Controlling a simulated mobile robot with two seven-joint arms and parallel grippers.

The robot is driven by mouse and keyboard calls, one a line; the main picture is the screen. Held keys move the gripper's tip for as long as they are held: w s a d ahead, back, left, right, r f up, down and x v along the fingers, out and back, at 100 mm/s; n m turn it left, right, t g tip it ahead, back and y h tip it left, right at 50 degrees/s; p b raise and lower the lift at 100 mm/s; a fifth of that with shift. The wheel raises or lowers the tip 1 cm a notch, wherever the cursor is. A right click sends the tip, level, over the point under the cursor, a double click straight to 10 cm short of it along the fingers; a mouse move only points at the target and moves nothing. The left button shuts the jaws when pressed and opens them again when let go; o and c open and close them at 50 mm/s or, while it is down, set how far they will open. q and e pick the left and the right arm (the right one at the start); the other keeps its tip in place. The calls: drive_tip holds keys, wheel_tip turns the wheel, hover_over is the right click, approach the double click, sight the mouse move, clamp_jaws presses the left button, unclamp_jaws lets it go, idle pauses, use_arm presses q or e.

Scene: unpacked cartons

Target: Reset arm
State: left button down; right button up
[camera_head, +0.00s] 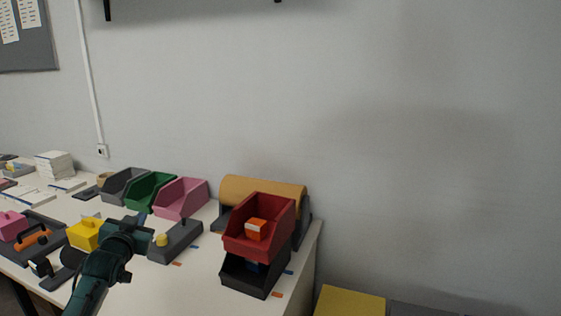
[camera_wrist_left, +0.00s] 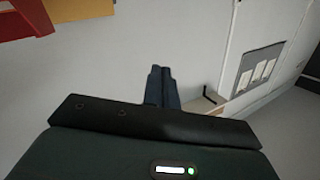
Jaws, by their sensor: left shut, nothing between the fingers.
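My left arm reaches up from the lower left in the head view, over the white table. Its gripper (camera_head: 141,218) is small and partly hidden by the wrist. In the left wrist view the two dark fingers (camera_wrist_left: 160,72) are together with nothing between them, with the plain wall behind. My right gripper is not in view.
Grey, green (camera_head: 150,191) and pink (camera_head: 181,198) bins stand at the back of the table (camera_head: 205,272).

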use_arm(q)
drive_tip(key=s+d+f+g+h, duration=0.1)
drive_tip(key=s+d+f, duration=0.3)
drive_tip(key=s+f, duration=0.2)
drive_tip(key=s+d+f+m+g+h, duration=0.1)
drive_tip(key=s+d+f, duration=0.3)
drive_tip(key=s+f, duration=0.2)
drive_tip(key=s+d+f+g+h, duration=0.1)
drive_tip(key=s+d+f, duration=0.4)
drive_tip(key=s+f, duration=0.2)
wheel_tip(320, 180, down, 2)
drive_tip(key=shift+s+f+m+g, duration=0.1)
drive_tip(key=shift+f+m+g, duration=0.05)
drive_tip(key=shift+m+g, duration=0.2)
drive_tip(key=s+d+f+g+h, duration=0.1)
drive_tip(key=s+d, duration=0.3)
drive_tip(key=s, duration=0.6)
drive_tip(key=s+d+f+n+g+h, duration=0.1)
drive_tip(key=s+d+f+g, duration=0.1)
drive_tip(key=s, duration=0.8)
drive_tip(key=shift+d+f, duration=0.8)
drive_tip(key=shift+d, duration=0.25)
